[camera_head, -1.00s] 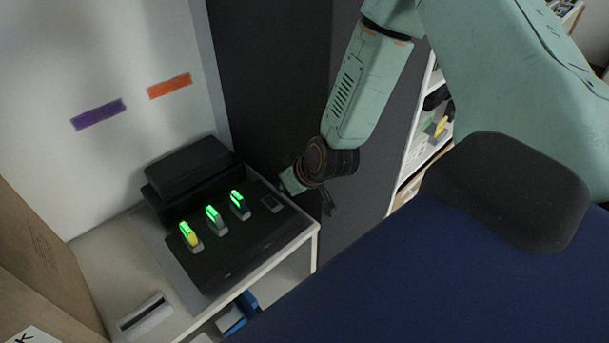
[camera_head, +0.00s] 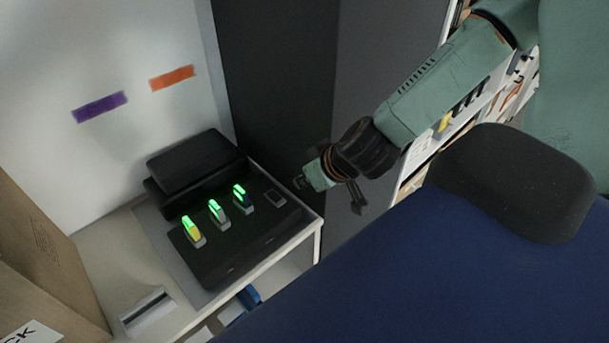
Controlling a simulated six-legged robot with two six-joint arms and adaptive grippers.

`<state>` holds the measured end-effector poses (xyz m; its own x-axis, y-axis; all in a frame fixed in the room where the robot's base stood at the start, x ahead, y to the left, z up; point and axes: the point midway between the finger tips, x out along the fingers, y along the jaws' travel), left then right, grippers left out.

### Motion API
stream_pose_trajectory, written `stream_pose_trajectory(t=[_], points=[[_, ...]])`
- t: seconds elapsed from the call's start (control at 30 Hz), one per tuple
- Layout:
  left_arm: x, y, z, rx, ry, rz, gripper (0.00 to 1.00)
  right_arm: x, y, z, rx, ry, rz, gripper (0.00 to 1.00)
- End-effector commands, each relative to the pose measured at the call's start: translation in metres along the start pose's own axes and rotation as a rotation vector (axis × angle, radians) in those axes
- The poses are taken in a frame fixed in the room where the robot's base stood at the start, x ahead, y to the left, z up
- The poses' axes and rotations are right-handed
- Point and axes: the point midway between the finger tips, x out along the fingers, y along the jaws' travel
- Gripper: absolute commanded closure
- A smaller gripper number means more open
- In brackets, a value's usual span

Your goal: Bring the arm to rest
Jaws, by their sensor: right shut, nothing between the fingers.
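My right gripper (camera_head: 303,181) is at the end of the green arm that comes in from the upper right. It is small and dark in the picture, shut and empty. It hangs in front of the dark grey panel, just off the right corner of the black device on the white table, apart from it as far as I can tell. My left gripper is not in view.
The black device (camera_head: 240,245) holds several green-lit items in a row on a white table (camera_head: 95,255). A cardboard box (camera_head: 40,265) stands at left. A dark grey panel (camera_head: 275,90) rises behind. A shelf (camera_head: 425,150) stands at right.

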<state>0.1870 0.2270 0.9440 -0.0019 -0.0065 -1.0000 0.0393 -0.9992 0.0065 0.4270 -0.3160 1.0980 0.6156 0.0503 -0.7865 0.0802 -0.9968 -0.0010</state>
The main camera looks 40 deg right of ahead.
Motion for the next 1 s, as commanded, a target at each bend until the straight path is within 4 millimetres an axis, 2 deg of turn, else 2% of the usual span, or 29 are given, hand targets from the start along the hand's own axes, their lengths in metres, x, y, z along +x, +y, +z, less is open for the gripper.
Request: stream_pose_trajectory(t=[0.57,0.67,0.87,0.93,1.0], points=[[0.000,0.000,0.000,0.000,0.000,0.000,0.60,0.000,0.000,0.000,0.007,0.000,0.000,1.00],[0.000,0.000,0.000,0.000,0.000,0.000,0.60,0.000,0.000,0.000,0.071,0.001,0.001,1.00],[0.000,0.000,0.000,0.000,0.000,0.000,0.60,-0.002,-0.003,-0.004,0.317,0.019,-0.005,1.00],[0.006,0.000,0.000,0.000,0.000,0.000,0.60,0.003,-0.007,0.001,0.376,0.014,-0.005,1.00],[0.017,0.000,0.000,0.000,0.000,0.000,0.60,0.013,-0.011,0.014,0.423,-0.005,-0.001,1.00]])
